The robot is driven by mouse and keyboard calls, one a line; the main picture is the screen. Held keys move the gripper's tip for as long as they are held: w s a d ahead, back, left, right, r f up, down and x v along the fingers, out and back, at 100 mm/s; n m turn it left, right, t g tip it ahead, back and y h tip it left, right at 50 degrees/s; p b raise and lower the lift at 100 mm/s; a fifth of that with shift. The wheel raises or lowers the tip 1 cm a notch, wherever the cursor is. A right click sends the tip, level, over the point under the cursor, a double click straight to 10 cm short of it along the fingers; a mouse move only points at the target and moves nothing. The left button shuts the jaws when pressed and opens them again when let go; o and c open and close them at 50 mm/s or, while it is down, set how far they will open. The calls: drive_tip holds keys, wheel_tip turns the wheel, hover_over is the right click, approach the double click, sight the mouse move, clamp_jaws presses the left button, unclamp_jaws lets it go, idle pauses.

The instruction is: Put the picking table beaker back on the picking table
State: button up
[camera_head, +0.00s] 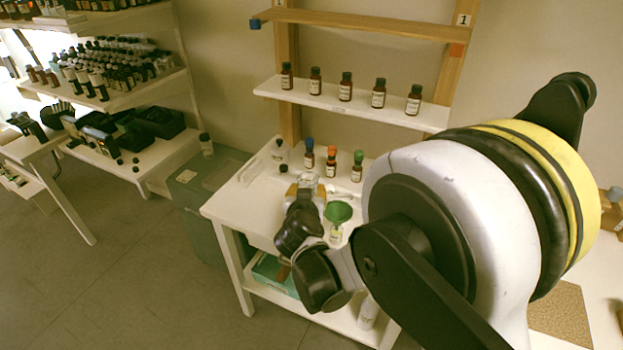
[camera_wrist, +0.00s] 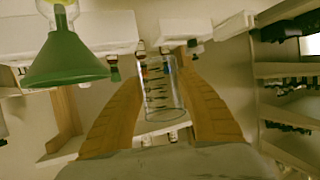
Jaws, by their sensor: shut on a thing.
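My gripper (camera_wrist: 160,105) has its two tan fingers closed on a clear glass beaker (camera_wrist: 161,92) with dark graduation marks, held between them in the wrist view. In the head view my gripper (camera_head: 305,186) is over the white table (camera_head: 228,204), which looks like the picking table. The beaker is hard to make out there, and whether it touches the tabletop cannot be told. A green funnel (camera_head: 338,211) is just right of my gripper, above a small labelled bottle; it also shows large at the upper left of the wrist view (camera_wrist: 62,58).
Bottles with blue (camera_head: 309,157), orange (camera_head: 332,162) and green caps (camera_head: 357,168) stand along the table's back. Several brown bottles (camera_head: 345,88) line the white shelf above. A small black-capped bottle (camera_head: 280,152) stands at back left. The table's left front is clear.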

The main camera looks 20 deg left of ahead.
drive_tip(key=w, duration=0.1)
drive_tip(key=w+d, duration=0.1)
drive_tip(key=w, duration=0.1)
drive_tip(key=shift+d, duration=0.15)
drive_tip(key=b, duration=0.4)
hover_over(280, 216)
wheel_tip(280, 216, down, 7)
drive_tip(key=shift+w+r, duration=0.1)
wheel_tip(280, 216, down, 4)
drive_tip(key=b, duration=0.2)
drive_tip(key=shift+b, duration=0.35)
drive_tip(key=o, duration=1.1)
